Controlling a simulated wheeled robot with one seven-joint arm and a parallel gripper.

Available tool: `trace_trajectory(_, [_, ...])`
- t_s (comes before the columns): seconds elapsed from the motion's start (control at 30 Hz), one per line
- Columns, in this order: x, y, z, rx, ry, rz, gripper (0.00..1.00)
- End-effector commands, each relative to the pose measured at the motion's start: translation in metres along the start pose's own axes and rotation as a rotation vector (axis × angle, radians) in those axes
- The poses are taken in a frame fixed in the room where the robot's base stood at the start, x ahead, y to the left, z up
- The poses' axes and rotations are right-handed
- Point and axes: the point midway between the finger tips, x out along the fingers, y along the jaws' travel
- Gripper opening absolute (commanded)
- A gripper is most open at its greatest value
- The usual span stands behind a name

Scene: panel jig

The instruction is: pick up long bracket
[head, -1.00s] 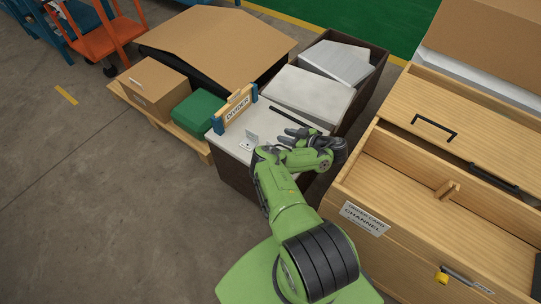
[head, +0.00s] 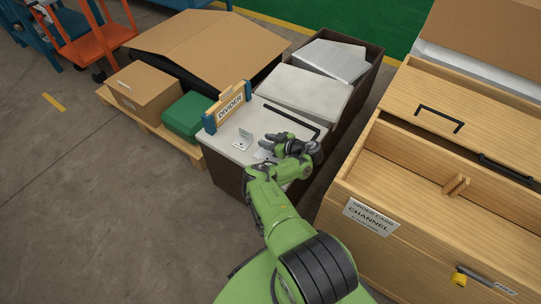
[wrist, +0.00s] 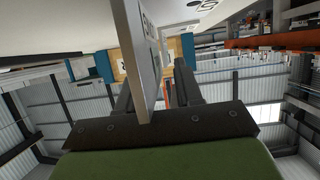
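A small pale L-shaped bracket (head: 243,139) stands on the white top (head: 222,142) of the dark bin, in front of the divider sign. A second pale metal piece (head: 264,155) lies closer to my gripper (head: 290,146) and is partly hidden by it. I cannot tell from the head view which is the long bracket. In the wrist view, a pale upright plate with holes (wrist: 140,50) rises between the two dark fingers of my gripper (wrist: 155,85). The fingers stand apart, with a gap visible on the right side of the plate. Contact with the left finger is unclear.
A "DIVIDER" sign (head: 230,107) with blue ends stands on the white top. A thin dark bar (head: 290,119) lies behind my gripper. A wooden drawer unit (head: 410,190) stands close on the right. A green box (head: 186,116) and cartons sit left. Floor at lower left is clear.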

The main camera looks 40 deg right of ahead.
Motion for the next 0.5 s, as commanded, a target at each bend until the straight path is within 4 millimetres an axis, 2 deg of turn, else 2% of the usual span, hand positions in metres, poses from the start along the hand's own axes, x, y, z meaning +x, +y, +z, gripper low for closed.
trace_trajectory(0.03, [-0.0004,0.0001,-0.0005,0.0,0.0,0.0,0.35])
trace_trajectory(0.27, [-0.0007,0.0001,-0.0004,0.001,0.0,0.0,0.0])
trace_trajectory(0.5, [-0.0008,0.0002,-0.0005,0.0,0.0,0.001,0.0])
